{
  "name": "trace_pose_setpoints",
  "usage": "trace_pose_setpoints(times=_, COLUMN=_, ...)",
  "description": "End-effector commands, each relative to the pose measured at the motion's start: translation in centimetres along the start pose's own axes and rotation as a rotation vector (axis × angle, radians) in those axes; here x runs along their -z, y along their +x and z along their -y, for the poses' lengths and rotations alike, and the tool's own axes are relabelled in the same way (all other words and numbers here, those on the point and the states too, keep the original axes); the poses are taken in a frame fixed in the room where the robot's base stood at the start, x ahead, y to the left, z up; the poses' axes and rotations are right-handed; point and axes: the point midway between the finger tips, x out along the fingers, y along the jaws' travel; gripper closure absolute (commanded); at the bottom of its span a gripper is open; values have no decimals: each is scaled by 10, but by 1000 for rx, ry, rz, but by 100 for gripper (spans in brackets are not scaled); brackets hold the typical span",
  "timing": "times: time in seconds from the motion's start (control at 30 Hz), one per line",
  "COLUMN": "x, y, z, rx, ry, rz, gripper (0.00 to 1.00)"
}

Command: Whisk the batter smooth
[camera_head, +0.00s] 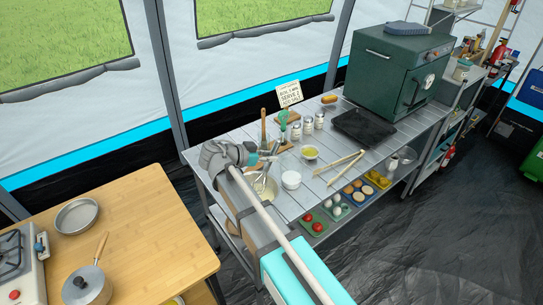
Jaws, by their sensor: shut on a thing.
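My gripper (268,158) is over the near left part of the grey slatted table (342,181). It is shut on the handle of a wire whisk (262,183), which points downward. The whisk's lower end is in or just over a bowl of pale batter (265,196). My arm hides part of this bowl, and the batter's texture is too small to make out. A small white bowl (291,180) stands just right of the batter bowl.
A bowl with yellow contents (310,153), several shakers (307,126), tongs (340,165) and a black tray (363,127) lie to the right. A green oven (398,70) stands at the back. Food trays (336,209) sit below. A wooden table (137,222) holds pans at left.

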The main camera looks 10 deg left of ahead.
Motion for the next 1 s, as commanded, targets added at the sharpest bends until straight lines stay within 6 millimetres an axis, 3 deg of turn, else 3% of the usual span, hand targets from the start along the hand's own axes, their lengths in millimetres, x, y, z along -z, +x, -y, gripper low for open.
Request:
trace_pose_setpoints(times=0.5, x=-30, y=1, z=1, rx=0, ry=0, rz=0, gripper=100)
trace_pose_setpoints(times=1.0, x=-37, y=0, z=1, rx=0, ry=0, rz=0, gripper=100)
